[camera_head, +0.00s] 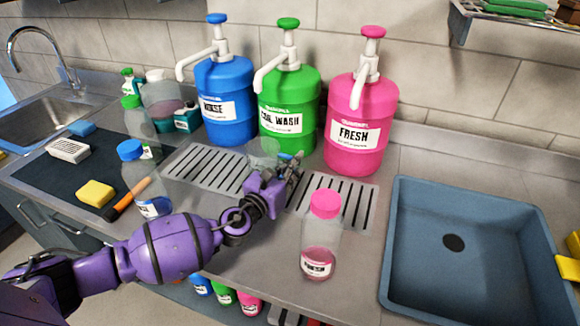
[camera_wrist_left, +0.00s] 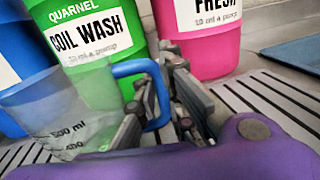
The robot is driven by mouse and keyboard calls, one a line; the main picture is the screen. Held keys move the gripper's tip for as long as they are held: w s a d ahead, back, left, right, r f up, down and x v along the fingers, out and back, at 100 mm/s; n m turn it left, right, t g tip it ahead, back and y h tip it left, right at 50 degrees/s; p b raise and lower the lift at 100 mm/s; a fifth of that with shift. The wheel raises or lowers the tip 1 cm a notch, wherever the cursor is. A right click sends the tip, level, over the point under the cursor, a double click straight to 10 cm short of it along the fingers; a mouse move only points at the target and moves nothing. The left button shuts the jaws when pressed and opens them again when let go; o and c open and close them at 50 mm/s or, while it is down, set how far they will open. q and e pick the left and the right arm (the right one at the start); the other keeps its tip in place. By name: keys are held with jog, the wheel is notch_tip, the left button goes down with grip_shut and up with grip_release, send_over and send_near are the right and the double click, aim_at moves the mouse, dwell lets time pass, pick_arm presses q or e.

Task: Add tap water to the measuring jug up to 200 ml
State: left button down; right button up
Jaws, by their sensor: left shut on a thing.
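The clear measuring jug (camera_head: 262,152) is at the front of the green COIL WASH container, over the slotted drain grate. It is partly hidden behind my left gripper (camera_head: 288,172). In the left wrist view the jug (camera_wrist_left: 78,105) shows printed ml marks and a blue handle (camera_wrist_left: 130,68). My left gripper (camera_wrist_left: 165,95) is shut on that handle. I cannot tell how much liquid is in the jug, or whether it touches the grate. The chrome tap (camera_head: 40,45) arches over the steel sink (camera_head: 35,115) at the far left. My right gripper is not in view.
Blue, green COIL WASH (camera_head: 290,95) and pink FRESH (camera_head: 362,110) pump containers stand along the wall. A pink-capped bottle (camera_head: 322,240) stands at the front. Bottles, including a blue-capped one (camera_head: 140,180), stand between jug and sink. A blue basin (camera_head: 400,235) is at right.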

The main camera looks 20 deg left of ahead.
pick_arm(q)
jog(key=shift+r, duration=0.8)
jog(key=s+a+r+p, duration=0.1)
jog(key=s+r+p, duration=0.2)
jog(key=s+r, duration=0.8)
jog(key=shift+v, duration=1.45)
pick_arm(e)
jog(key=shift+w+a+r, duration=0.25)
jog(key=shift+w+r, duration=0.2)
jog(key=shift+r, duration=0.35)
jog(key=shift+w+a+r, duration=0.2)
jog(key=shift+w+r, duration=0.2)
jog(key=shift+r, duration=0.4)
pick_arm(q)
jog(key=shift+s, duration=0.1)
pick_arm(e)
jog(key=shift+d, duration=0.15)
